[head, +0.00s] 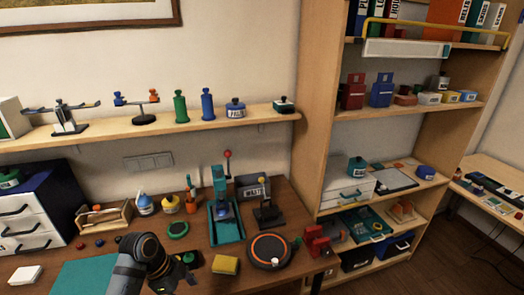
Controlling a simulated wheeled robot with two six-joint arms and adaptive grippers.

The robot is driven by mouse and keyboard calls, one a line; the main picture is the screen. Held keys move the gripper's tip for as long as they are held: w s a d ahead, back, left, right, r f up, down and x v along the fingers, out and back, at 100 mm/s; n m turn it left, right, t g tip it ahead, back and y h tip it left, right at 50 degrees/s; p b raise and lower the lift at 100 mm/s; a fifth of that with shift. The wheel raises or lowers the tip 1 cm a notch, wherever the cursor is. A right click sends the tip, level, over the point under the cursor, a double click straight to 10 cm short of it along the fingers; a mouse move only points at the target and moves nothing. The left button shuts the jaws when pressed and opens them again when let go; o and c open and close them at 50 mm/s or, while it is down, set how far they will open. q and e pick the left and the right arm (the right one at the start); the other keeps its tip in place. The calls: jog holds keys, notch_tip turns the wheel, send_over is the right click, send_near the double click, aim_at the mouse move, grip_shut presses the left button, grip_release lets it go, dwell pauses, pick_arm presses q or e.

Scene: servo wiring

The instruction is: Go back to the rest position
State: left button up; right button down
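Part of one of my arms, dark grey and black, rises at the bottom left over the workbench (85,250) and bends at a joint. No second arm shows. A teal mat (85,276) lies on the bench partly behind this arm. A small dark and green item beside the arm is too unclear to name.
On the bench stand a teal press (222,212), a round black turntable with an orange rim (270,250), a yellow sponge (226,265), a wooden tray (104,216) and a drawer unit (25,222). A wall shelf (150,125) and a bookcase (310,110) stand behind.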

pick_arm(q)
jog(key=s+a+f+n+t+y, duration=0.1)
jog(key=s+a+n+t+y, duration=0.1)
jog(key=s+n, duration=0.5)
jog(key=s+a+f+n+t+y, duration=0.1)
jog(key=s+a+n+y, duration=0.15)
jog(key=s+n, duration=0.4)
notch_tip(320, 180, down, 28)
jog(key=s+a+n+g+b, duration=0.1)
jog(key=s+a+n, duration=0.1)
jog(key=n, duration=0.1)
jog(key=s+a+f+g, duration=0.1)
jog(key=s+f, duration=1.5)
jog(key=s, duration=0.1)
jog(key=shift+s+a+f+b, duration=0.15)
jog(key=shift+s+f+b, duration=0.15)
jog(key=shift+s, duration=0.1)
pick_arm(e)
jog(key=shift+s+f, duration=0.1)
jog(key=shift+f, duration=0.8)
